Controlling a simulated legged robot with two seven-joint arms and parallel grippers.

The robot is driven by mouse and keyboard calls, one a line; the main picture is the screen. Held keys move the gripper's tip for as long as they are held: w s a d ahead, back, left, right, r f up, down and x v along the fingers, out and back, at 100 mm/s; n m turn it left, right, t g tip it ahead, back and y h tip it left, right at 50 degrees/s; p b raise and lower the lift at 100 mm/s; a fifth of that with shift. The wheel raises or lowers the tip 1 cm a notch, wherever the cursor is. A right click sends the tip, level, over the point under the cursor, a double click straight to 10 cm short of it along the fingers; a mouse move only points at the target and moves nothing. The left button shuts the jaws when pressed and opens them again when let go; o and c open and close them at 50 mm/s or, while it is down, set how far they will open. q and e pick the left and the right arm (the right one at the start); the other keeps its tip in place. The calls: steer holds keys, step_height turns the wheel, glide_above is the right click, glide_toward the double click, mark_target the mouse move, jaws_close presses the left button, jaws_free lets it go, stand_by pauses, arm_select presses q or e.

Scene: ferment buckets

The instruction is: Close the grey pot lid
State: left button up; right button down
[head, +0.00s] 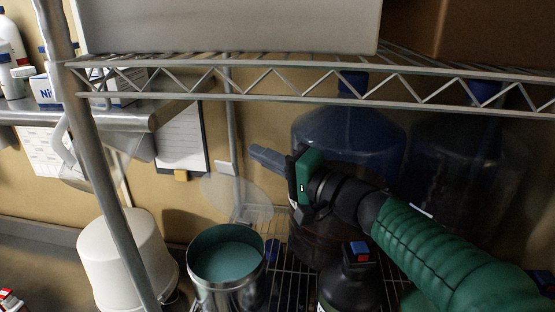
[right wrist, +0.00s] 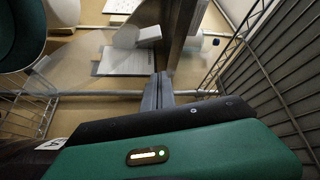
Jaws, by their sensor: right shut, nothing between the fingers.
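The grey metal pot (head: 205,292) stands on the wire shelf in the head view, its top open and teal inside. A clear round lid (head: 222,187) stands raised behind the pot's rim, tilted up and apart from the opening. It looks like a pale see-through disc in the right wrist view (right wrist: 75,72). My right gripper (head: 254,151) is shut and empty, above and right of the pot, near the lid's upper right edge. I cannot tell whether it touches the lid. The fingers also show in the right wrist view (right wrist: 158,82). My left gripper is out of view.
A wire shelf edge (head: 300,98) runs above my right arm, and a metal post (head: 88,150) stands left of the pot. A white bucket (head: 118,255) is to the left. A dark bottle (head: 350,285) and large blue jugs (head: 345,135) crowd the right.

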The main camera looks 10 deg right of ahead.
mark_target(244, 179)
steer(key=s+a, duration=0.2)
steer(key=a, duration=0.1)
steer(key=shift+f+p, duration=0.15)
steer(key=shift+p, duration=0.2)
steer(key=shift+s+a, duration=0.2)
steer(key=shift+s, duration=0.05)
steer(key=shift+a+f, duration=0.15)
steer(key=shift+a, duration=0.05)
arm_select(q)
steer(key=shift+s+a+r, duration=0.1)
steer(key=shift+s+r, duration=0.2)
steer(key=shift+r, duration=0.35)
arm_select(e)
steer(key=shift+w, duration=0.1)
steer(key=shift+w+f, duration=0.1)
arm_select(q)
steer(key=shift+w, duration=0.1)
